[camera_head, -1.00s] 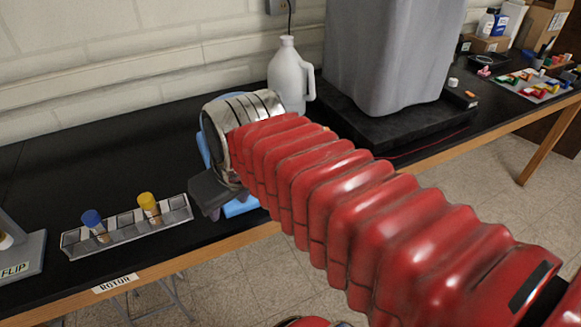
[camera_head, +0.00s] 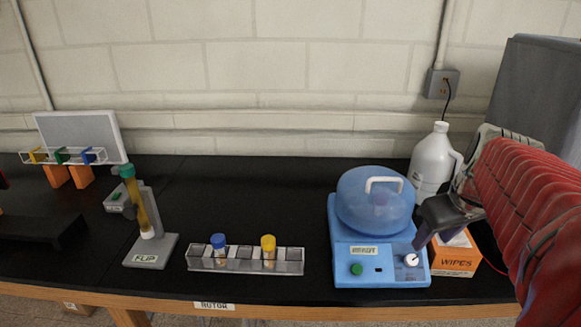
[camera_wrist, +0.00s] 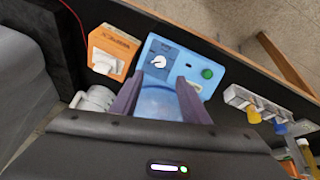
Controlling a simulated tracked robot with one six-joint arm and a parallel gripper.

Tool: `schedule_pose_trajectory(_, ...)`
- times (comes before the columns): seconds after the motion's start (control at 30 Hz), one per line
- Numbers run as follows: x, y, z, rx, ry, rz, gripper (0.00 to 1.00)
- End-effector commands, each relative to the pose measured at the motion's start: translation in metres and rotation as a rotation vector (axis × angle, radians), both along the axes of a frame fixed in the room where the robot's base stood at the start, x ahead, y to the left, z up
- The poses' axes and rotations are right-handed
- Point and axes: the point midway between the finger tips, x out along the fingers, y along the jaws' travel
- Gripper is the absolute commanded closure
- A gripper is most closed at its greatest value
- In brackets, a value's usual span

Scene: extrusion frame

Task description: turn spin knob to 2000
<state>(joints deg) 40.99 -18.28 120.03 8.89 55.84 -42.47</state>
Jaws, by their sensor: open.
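The blue spin machine (camera_head: 342,243) stands on the black bench, with a clear blue domed lid and white handle. Its white spin knob (camera_head: 411,260) is at the front right, and a green button (camera_head: 357,269) at the front left. In the wrist view the knob (camera_wrist: 158,60) shows a pointer on a dark dial; its numbers are too small to read.
An orange wipes box (camera_head: 456,258) stands close to the machine's right, with a white jug (camera_head: 433,160) behind. A tube rack (camera_head: 245,260) and the FLIP stand (camera_head: 150,250) are to the left. Bare bench lies behind the rack.

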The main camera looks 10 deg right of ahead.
Motion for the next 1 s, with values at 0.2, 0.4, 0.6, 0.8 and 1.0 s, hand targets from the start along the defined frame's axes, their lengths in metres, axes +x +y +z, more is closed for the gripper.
schedule_pose_trajectory(0.2, 0.001, 0.0, -0.002, 0.001, 0.0, 0.0, 0.59)
schedule_pose_trajectory(0.4, 0.007, -0.002, -0.016, 0.002, 0.001, 0.001, 0.59)
schedule_pose_trajectory(0.6, 0.017, -0.006, -0.043, 0.003, 0.003, 0.001, 0.59)
schedule_pose_trajectory(0.8, 0.029, -0.01, -0.071, 0.004, 0.002, 0.001, 0.59)
schedule_pose_trajectory(1.0, 0.04, -0.015, -0.099, 0.004, 0.003, 0.001, 0.59)
